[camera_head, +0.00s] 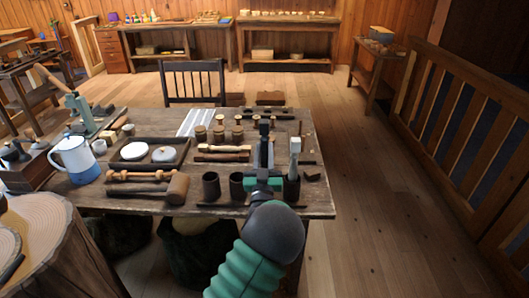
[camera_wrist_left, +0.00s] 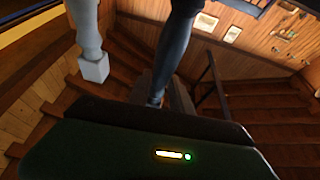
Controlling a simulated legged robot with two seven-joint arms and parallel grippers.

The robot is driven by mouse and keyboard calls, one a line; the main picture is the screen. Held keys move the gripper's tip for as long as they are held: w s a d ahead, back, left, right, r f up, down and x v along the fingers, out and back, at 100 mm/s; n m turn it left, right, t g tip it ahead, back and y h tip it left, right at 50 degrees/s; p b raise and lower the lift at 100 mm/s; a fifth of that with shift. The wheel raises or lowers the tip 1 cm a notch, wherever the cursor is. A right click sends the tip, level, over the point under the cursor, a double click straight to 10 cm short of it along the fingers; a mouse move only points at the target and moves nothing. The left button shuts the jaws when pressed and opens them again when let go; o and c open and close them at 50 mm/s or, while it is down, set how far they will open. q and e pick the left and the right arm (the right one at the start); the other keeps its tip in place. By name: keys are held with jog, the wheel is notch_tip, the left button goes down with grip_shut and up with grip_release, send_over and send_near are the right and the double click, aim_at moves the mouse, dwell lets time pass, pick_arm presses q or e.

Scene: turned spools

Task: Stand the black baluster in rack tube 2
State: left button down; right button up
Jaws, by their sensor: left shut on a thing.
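The black baluster (camera_head: 264,146) stands roughly upright above my left gripper (camera_head: 263,182), which is shut on it; it also shows as a dark shaft in the left wrist view (camera_wrist_left: 178,45). The rack's dark tubes stand along the front of the table: one at the left (camera_head: 211,186), a second beside it (camera_head: 237,186), and one at the right (camera_head: 291,189). A pale grey baluster (camera_head: 295,152) stands in the right tube, and shows in the wrist view (camera_wrist_left: 90,35). My gripper hides the black baluster's lower end, so I cannot tell whether it is inside a tube. My right gripper is not in view.
The wooden table (camera_head: 325,205) also holds a mallet (camera_head: 177,188), a tray (camera_head: 125,163) with two white discs, a blue and white jug (camera_head: 75,158), and several spools and turned pieces. A dark chair (camera_head: 194,80) stands behind. The floor to the right is clear.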

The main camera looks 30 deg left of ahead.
aim_at(264, 158)
pick_arm(q)
jog(key=shift+f+b, duration=1.25)
jog(key=shift+f, duration=0.25)
jog(key=c, duration=1.1)
grip_release()
jog(key=v, duration=1.6)
jog(key=shift+s+d+f, duration=0.1)
jog(key=shift+s+d, duration=0.1)
jog(key=shift+s, duration=0.1)
